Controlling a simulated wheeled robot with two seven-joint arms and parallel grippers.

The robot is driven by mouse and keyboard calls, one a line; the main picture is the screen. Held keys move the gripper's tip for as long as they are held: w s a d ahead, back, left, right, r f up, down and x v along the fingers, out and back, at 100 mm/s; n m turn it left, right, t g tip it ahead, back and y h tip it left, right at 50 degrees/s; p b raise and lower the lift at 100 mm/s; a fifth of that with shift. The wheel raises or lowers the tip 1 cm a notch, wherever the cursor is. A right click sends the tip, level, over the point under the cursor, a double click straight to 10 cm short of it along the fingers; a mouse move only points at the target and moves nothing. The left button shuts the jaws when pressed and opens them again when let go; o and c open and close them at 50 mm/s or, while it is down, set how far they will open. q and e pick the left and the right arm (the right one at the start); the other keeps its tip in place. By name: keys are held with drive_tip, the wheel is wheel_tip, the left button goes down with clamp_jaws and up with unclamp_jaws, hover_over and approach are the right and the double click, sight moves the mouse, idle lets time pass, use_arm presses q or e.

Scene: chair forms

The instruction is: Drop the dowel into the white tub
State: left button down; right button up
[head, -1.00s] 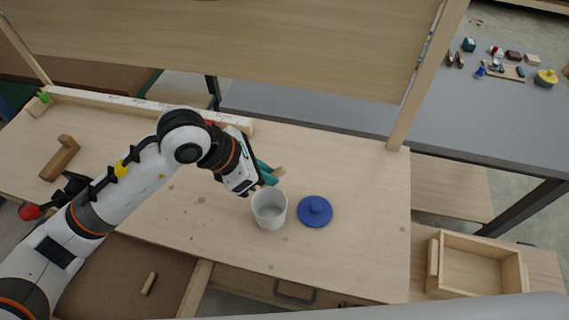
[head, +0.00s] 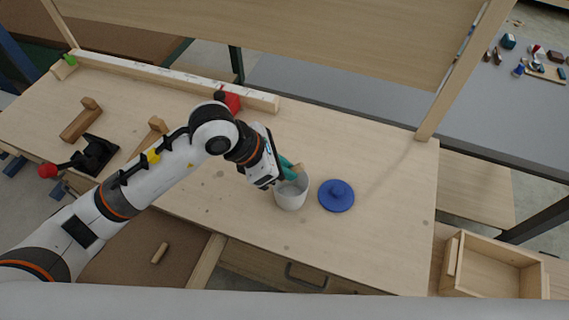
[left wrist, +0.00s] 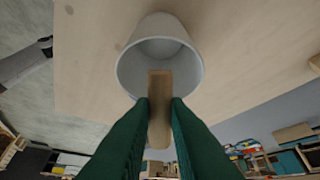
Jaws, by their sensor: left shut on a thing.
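The white tub (head: 291,200) stands upright on the workbench, and its open mouth fills the upper middle of the left wrist view (left wrist: 128,72). My left gripper (head: 289,171), with green fingers, is shut on the light wooden dowel (left wrist: 160,90). The dowel's far end overlaps the tub's mouth in the left wrist view. In the head view the dowel (head: 299,168) shows at the tub's back rim. I cannot tell how far its end is below the rim. My right gripper is not in view.
A blue lid (head: 337,195) with a knob lies right of the tub. A wooden tray (head: 497,268) is at lower right. A short wooden peg (head: 159,253) lies in the front recess. The bench right of the lid is clear.

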use_arm(q)
drive_tip(key=c, duration=1.3)
unclamp_jaws()
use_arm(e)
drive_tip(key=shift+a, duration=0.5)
use_arm(q)
drive_tip(key=shift+r, duration=0.1)
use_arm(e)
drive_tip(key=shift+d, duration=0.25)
use_arm(q)
drive_tip(key=shift+r+p, duration=2.35)
drive_tip(key=shift+r, duration=1.65)
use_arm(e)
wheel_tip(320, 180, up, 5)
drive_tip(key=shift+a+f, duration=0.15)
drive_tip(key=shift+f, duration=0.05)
